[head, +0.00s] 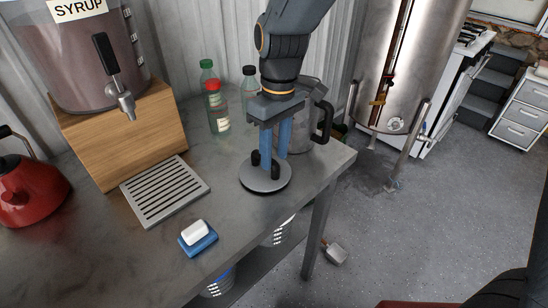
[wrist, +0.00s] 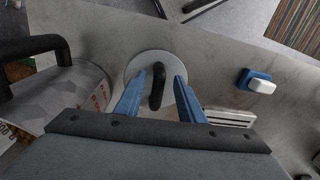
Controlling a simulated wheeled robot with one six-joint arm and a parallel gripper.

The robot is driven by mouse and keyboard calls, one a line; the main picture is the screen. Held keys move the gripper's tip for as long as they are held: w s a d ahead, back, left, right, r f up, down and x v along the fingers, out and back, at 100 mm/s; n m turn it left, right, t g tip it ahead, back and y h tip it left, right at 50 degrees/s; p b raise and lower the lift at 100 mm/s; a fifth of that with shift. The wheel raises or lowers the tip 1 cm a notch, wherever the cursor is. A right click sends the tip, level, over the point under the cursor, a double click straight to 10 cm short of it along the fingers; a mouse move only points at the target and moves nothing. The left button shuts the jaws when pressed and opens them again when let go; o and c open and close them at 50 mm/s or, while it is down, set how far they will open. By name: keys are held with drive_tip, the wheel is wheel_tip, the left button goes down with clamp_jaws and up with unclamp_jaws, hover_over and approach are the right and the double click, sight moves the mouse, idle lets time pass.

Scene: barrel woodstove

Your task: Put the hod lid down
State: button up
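The hod lid (head: 260,186) is a round grey disc with a black handle. It appears to lie flat on the metal counter near its front right edge. My gripper (head: 274,158) points down over it, its blue fingers apart on either side of the handle. In the wrist view the lid (wrist: 147,59) is under the fingertips, and the black handle (wrist: 157,85) stands between the fingers of my gripper (wrist: 159,80) with a gap visible on each side. Part of the handle is hidden behind a finger in the head view.
A pitcher with a black handle (head: 323,122) and bottles (head: 218,115) stand behind the lid. A slatted drain tray (head: 165,190), a blue dish with a white block (head: 197,240) and a syrup dispenser (head: 85,50) are to the left. Counter between lid and tray is clear.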

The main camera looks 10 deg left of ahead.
wheel_tip(320, 180, up, 10)
drive_tip(key=b, duration=0.2)
drive_tip(key=s+d+f+m, duration=0.2)
drive_tip(key=d+f, duration=0.3)
drive_tip(key=d, duration=0.3)
drive_tip(key=s+d+f+m+t, duration=0.1)
drive_tip(key=d+f+m, duration=0.3)
drive_tip(key=d, duration=0.4)
drive_tip(key=s+d+f+m, duration=0.3)
drive_tip(key=d+f+m, duration=0.1)
drive_tip(key=d, duration=0.4)
drive_tip(key=shift+s+d+f+m, duration=0.25)
drive_tip(key=shift+s+f+m, duration=0.15)
drive_tip(key=shift+f, duration=0.45)
